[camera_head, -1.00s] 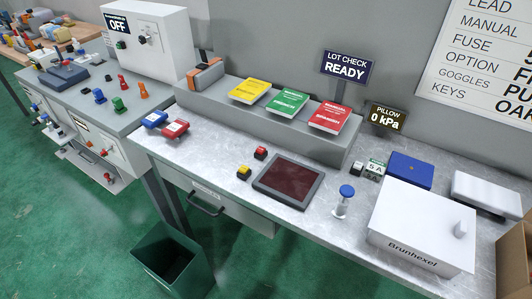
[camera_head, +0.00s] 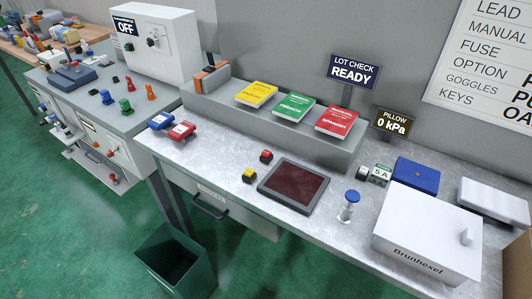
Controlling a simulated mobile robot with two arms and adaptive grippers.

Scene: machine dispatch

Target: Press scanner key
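A flat dark-red pad with a grey frame (camera_head: 293,187) lies on the grey workbench; it looks like a scanner plate. A red button on a black base (camera_head: 266,157) stands behind its left corner. A yellow button on a black base (camera_head: 249,175) stands at its left edge. A small dark block with a light top (camera_head: 362,173) stands beside the "5 A" label. No lettering marks any of these as the scanner key. A sign (camera_head: 355,71) reads "LOT CHECK READY". Neither gripper is in view.
Yellow, green and red booklets (camera_head: 293,107) lie on a raised ledge. A blue-capped vial (camera_head: 348,206) stands right of the pad, before a white "Brunhexel" box (camera_head: 427,233). Two fuse-like red and blue pieces (camera_head: 182,131) lie left. A green bin (camera_head: 175,262) stands on the floor.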

